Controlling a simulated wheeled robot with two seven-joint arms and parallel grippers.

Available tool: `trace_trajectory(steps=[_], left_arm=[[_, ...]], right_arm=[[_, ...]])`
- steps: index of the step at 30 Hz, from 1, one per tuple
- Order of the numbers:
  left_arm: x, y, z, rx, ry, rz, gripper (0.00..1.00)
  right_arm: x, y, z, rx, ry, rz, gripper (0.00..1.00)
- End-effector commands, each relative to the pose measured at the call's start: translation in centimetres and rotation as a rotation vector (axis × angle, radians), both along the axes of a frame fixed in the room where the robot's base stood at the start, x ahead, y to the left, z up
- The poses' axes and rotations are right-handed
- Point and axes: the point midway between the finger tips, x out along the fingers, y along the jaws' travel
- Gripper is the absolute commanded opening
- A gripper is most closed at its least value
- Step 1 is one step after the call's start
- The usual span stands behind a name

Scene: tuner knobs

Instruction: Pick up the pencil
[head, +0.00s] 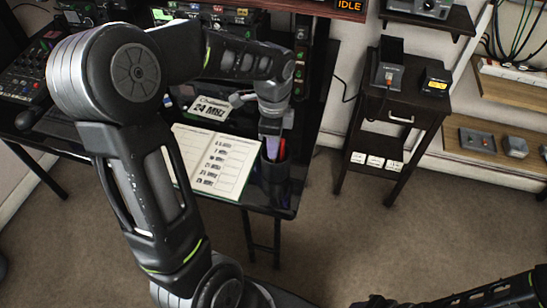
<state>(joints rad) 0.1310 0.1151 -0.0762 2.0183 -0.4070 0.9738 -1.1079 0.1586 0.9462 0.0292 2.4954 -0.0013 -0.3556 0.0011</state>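A dark pencil cup (278,184) stands at the front right corner of the black desk (262,206). A thin red stick (283,149), perhaps the pencil, stands upright in it, with only its upper part showing. My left gripper (271,148) points down at the cup's mouth, right beside the red stick. A pale purple strip shows at its tip; I cannot tell if this is a finger or a held thing. The finger gap is hidden. Part of my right arm shows at the bottom right, but its gripper is not visible.
An open notebook (215,160) with a printed list lies left of the cup, behind my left arm. Radio gear lines the desk's back. A dark side table (392,125) stands right, across open carpet.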

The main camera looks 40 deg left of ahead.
Motion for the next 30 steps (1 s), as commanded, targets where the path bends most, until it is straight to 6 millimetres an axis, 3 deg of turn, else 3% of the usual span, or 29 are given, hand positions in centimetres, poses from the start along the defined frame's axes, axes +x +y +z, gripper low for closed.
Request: trace_trajectory(steps=[10,16,30], left_arm=[[0.0,-0.02,0.03,0.0,0.0,0.0,0.15],[0.0,-0.02,0.04,0.0,0.0,0.0,0.0],[0.0,-0.02,0.04,0.0,0.0,0.0,0.0]], right_arm=[[0.0,0.0,0.0,0.0,0.0,0.0,0.36],[0.0,0.0,0.0,0.0,0.0,0.0,0.36],[0.0,0.0,0.0,0.0,0.0,0.0,0.36]])
